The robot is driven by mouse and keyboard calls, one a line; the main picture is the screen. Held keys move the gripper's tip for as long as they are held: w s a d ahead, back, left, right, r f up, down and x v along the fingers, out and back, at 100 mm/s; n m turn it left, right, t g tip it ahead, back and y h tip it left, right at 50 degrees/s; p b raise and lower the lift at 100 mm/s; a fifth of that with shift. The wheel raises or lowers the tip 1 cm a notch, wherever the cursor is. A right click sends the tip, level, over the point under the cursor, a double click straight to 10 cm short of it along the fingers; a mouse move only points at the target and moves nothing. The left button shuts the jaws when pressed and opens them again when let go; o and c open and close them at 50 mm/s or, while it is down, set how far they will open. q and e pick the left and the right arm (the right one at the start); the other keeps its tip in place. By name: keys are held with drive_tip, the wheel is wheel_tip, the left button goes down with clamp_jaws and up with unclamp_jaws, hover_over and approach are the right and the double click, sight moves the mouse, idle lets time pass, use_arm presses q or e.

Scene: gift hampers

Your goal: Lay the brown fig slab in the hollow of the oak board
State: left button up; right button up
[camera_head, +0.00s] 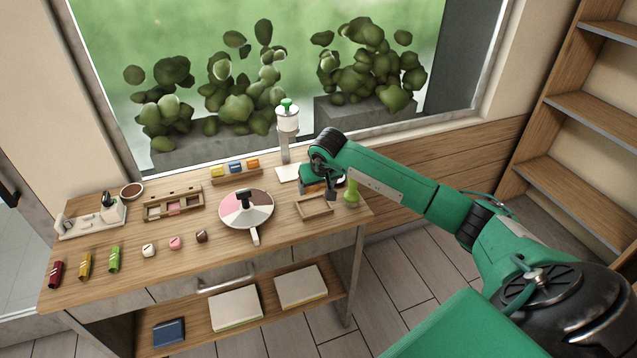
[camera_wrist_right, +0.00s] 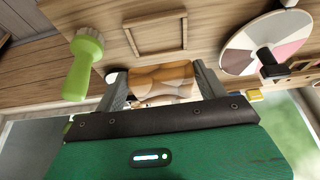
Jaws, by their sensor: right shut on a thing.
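The brown fig slab (camera_wrist_right: 162,82), with paler rounded patches, is between the two fingers of my right gripper (camera_wrist_right: 162,88) in the right wrist view. In the head view my right gripper (camera_head: 332,194) is at the right end of the table, just behind the oak board, and largely hides what it holds. The oak board (camera_head: 315,207) is a flat wooden rectangle with a shallow hollow, and it also shows in the right wrist view (camera_wrist_right: 155,36). Its hollow looks empty. My left gripper is not in view.
A pink, white and dark disc (camera_head: 246,209) is left of the board. A white dispenser with a green top (camera_head: 287,118) stands behind. Several small coloured blocks and tubes lie along the left.

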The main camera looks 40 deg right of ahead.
drive_tip(key=shift+w+d, duration=0.1)
idle(0.3)
drive_tip(key=shift+f+b, duration=0.25)
drive_tip(key=shift+b, duration=0.4)
wheel_tip(320, 180, down, 5)
drive_tip(key=b, duration=0.4)
drive_tip(key=shift+f+b, duration=0.3)
drive_tip(key=shift+b, duration=0.3)
